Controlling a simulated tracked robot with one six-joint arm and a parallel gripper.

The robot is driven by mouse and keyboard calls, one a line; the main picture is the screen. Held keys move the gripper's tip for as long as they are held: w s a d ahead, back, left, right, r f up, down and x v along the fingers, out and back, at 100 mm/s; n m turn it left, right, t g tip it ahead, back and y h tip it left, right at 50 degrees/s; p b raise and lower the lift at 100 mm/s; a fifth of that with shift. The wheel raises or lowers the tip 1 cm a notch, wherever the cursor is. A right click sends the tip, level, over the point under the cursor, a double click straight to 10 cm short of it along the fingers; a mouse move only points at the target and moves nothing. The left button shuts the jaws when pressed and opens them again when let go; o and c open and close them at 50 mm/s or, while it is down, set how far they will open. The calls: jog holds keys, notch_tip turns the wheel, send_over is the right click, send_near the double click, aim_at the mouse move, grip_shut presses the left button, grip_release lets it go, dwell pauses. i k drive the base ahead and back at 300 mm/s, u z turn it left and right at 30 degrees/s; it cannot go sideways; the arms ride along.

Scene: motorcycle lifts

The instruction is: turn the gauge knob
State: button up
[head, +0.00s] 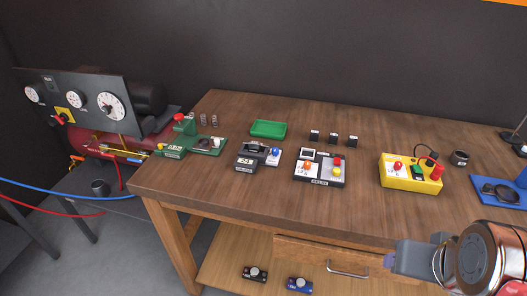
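A dark panel (92,87) stands at the far left and carries several round white gauges. The largest gauge (110,106) is at its right side. A red knob or handle (60,118) sits on a yellow plate (66,114) at the panel's lower left. I cannot tell for sure which part is the gauge knob. My gripper (393,259) is at the lower right, in front of the workbench and far from the panel. Its fingers show too small and side-on to tell whether they are open; nothing is seen in it.
A wooden workbench (220,107) fills the middle. It bears green, grey and yellow (396,183) control boxes, a green tray (268,128) and small black blocks. A red tank (92,140) and blue and red hoses (60,193) are at the left. Two small devices lie on the lower shelf.

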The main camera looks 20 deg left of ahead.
aim_at(274, 152)
jog(key=z, duration=0.05)
jog(key=k, duration=0.55)
jog(key=u, duration=0.95)
jog(key=i, duration=1)
